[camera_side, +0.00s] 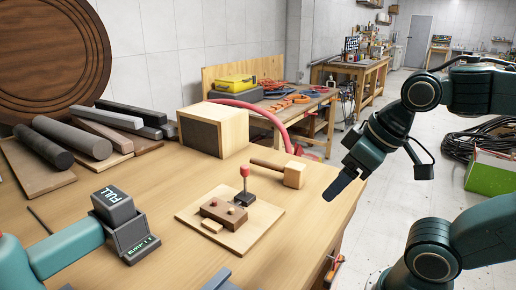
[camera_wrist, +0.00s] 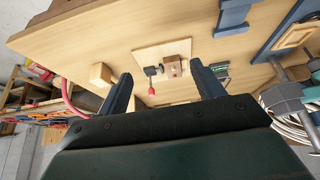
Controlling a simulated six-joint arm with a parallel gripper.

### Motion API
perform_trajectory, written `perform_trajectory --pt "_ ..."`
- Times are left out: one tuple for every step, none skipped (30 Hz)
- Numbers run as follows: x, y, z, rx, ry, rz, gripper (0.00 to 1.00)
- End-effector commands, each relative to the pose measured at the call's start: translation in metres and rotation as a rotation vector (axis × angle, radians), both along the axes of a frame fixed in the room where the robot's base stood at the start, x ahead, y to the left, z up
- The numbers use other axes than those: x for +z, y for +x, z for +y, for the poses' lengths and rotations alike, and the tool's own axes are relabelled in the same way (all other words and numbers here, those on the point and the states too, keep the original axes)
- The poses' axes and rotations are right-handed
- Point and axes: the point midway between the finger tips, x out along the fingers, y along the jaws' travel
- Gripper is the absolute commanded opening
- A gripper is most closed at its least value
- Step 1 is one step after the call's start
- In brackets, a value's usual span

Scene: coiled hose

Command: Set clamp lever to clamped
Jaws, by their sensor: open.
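The clamp lever has a red knob (camera_side: 244,170) on a thin upright stem, rising from a small dark base (camera_side: 245,198). In the wrist view the red knob (camera_wrist: 151,91) and the brown block (camera_wrist: 172,67) show between the fingers in the picture. My gripper (camera_side: 328,198) is open and empty, above and to the right of the board, near the table's right edge. It is well apart from the lever. Both fingers (camera_wrist: 160,70) show in the wrist view.
A wooden mallet (camera_side: 291,174) lies behind the board, near a wooden box (camera_side: 235,132). Dark bars and cylinders (camera_side: 70,137) lie at the back left. The table between board and right edge is clear.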

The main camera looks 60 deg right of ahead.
Motion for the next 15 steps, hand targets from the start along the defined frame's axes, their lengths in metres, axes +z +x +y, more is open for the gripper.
perform_trajectory --pt "0.0 0.0 0.0 0.0 -0.001 0.0 0.57" --pt "0.001 0.001 0.0 -0.001 0.0 0.0 0.51" --pt "0.001 0.002 -0.001 -0.003 -0.002 0.001 0.43" --pt "0.002 0.003 -0.001 -0.005 -0.003 0.001 0.37" --pt "0.003 0.004 -0.002 -0.007 -0.004 0.002 0.31" --pt "0.004 0.006 -0.003 -0.01 -0.006 0.003 0.23" --pt "0.005 0.008 -0.003 -0.013 -0.008 0.005 0.18" --pt "0.006 0.01 -0.004 -0.015 -0.01 0.007 0.12" --pt "0.009 0.013 -0.006 -0.023 -0.013 0.008 0.04" --pt "0.01 0.016 -0.007 -0.028 -0.016 0.01 0.0" --pt "0.012 0.019 -0.008 -0.033 -0.019 0.012 0.0" --pt "0.015 0.024 -0.01 -0.042 -0.023 0.014 0.0" --pt "0.017 0.028 -0.011 -0.048 -0.026 0.017 0.0" --pt "0.019 0.031 -0.013 -0.056 -0.03 0.019 0.0" --pt "0.022 0.037 -0.015 -0.066 -0.036 0.023 0.0"
